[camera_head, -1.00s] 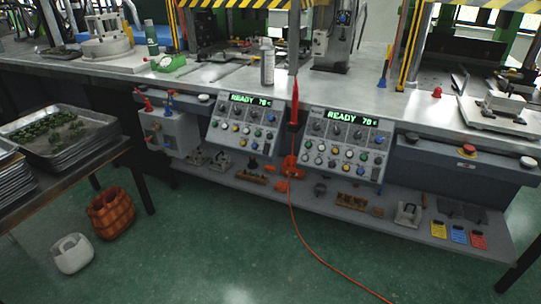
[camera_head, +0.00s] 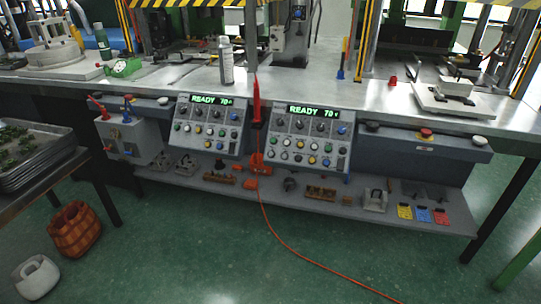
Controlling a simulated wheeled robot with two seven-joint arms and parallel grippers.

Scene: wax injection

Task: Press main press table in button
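The press table (camera_head: 190,78) is a long metal bench across the view. Two grey control panels hang on its front. The left panel (camera_head: 208,124) and the right panel (camera_head: 302,138) both show green "READY 70" text and carry rows of coloured buttons and dark knobs. A red mushroom button (camera_head: 426,132) sits on the dark front rail at the right, with a pale round button (camera_head: 478,140) to its right. Another pale round button (camera_head: 163,101) is on the rail left of the left panel. Neither of my grippers shows in the view.
A grey box with red and blue levers (camera_head: 128,140) is left of the panels. A lower shelf (camera_head: 225,187) holds small tools. A red cable (camera_head: 270,228) runs across the green floor. A tray rack (camera_head: 40,165), an orange basket (camera_head: 74,229) and a white basket (camera_head: 38,278) stand at left.

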